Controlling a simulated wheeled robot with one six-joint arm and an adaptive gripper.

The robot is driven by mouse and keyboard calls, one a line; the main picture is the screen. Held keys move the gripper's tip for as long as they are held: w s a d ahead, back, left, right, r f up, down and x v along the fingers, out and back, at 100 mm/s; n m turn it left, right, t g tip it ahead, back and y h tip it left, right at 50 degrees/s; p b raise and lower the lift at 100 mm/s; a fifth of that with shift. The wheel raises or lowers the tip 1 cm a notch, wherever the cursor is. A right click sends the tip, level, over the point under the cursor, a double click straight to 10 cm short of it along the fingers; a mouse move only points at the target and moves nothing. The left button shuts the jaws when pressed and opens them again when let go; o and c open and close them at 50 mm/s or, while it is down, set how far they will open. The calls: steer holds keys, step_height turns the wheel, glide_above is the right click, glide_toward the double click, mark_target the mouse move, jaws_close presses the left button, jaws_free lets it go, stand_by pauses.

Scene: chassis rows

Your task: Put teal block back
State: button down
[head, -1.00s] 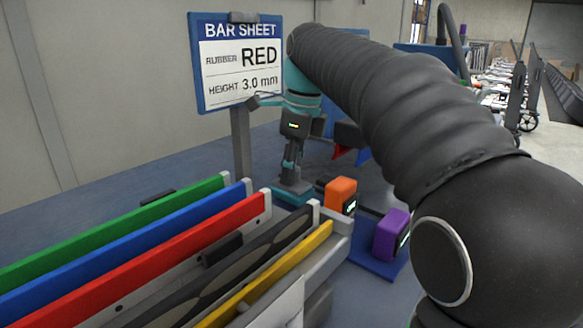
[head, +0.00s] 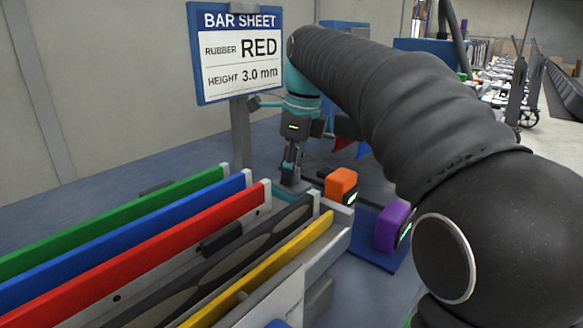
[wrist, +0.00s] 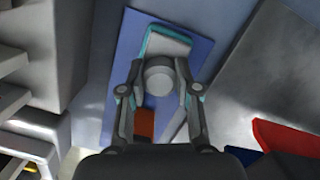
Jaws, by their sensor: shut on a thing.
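The teal block shows in the wrist view (wrist: 168,45) as a pale grey face with teal edges, between my fingertips over a blue mat (wrist: 205,50). My gripper (wrist: 161,62) is shut on it. In the head view my gripper (head: 290,172) points down behind the bar rack, below the sign. I cannot tell whether the block touches the mat. An orange block (head: 341,186) stands to the right of my gripper, and a purple block (head: 391,227) is further right and nearer on the blue mat (head: 367,247).
A rack with green (head: 120,220), blue (head: 130,238), red (head: 150,255), dark patterned and yellow (head: 270,272) bars fills the lower left. A sign reading RUBBER RED, HEIGHT 3.0 mm (head: 238,55) stands on a post behind. Red and blue pieces (wrist: 285,138) lie right in the wrist view.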

steer(key=shift+f, duration=0.3)
stand_by(0.5)
steer(key=c, duration=0.7)
jaws_free()
steer(key=shift+c, duration=0.2)
step_height(320, 180, up, 12)
steer(key=d, duration=0.1)
steer(key=shift+s+d, duration=0.35)
steer(key=shift+s+f, duration=0.1)
steer(key=shift+s, duration=0.05)
